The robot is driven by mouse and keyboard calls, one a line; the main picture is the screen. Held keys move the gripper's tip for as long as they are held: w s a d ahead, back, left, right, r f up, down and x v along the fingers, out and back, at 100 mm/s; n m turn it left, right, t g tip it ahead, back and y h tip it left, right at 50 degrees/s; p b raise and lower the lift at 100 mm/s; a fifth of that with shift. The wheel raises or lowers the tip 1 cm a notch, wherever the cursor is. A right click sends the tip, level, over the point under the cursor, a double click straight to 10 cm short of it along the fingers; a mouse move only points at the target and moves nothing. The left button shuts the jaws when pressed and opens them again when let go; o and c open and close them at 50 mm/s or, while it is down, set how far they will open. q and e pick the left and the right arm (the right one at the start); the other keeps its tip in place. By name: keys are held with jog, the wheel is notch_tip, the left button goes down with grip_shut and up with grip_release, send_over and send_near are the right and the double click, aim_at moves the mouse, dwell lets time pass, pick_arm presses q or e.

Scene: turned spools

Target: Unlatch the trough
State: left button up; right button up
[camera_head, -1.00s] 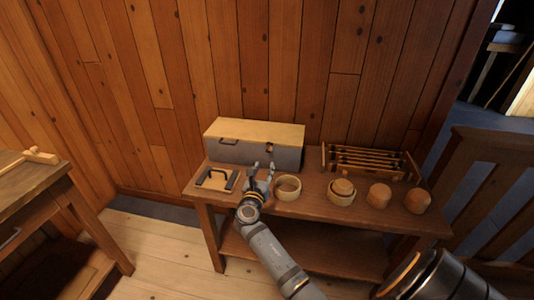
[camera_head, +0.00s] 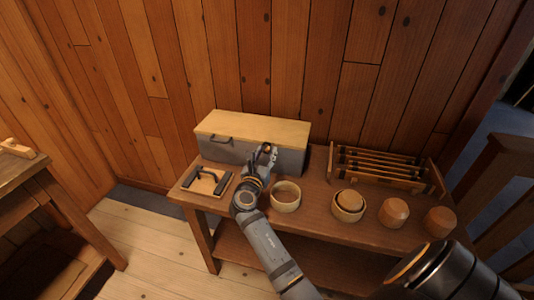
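The trough (camera_head: 225,149) is a long grey box with a pale wooden lid (camera_head: 255,128), standing against the wall at the back left of the bench. The lid lies flat on it. A dark handle shows on the left of its front face.
Another table (camera_head: 20,185) stands left.

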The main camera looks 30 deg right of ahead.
jog(key=c, duration=0.4)
grip_shut()
pick_arm(q)
jog(key=shift+s+a, duration=0.1)
jog(key=shift+a, duration=0.1)
pick_arm(e)
jog(key=m, duration=0.3)
jog(key=shift+s+d+f, duration=0.25)
jog(key=shift+s+f, duration=0.05)
jog(key=shift+f, duration=0.05)
pick_arm(q)
jog(key=shift+w+d+f+b, duration=0.1)
jog(key=shift+w+f+b, duration=0.15)
jog(key=shift+w+b, duration=0.3)
jog(key=shift+w+a+f+b, duration=0.1)
jog(key=shift+w+f+b, duration=0.15)
jog(key=shift+w+b, duration=0.35)
jog(key=shift+w+d+f+b, duration=0.1)
jog(key=shift+w+f+b, duration=0.2)
jog(key=shift+w, duration=0.4)
pick_arm(e)
jog(key=shift+s+d+f+m, duration=0.1)
jog(key=shift+f+m, duration=0.15)
jog(key=shift+m, duration=0.75)
jog(key=shift+s+d+f+m, duration=0.1)
jog(key=shift+f+m, duration=0.15)
jog(key=shift+m, duration=0.75)
jog(key=shift+s+f+m, duration=0.1)
jog(key=shift+f+m, duration=0.15)
jog(key=shift+m, duration=0.75)
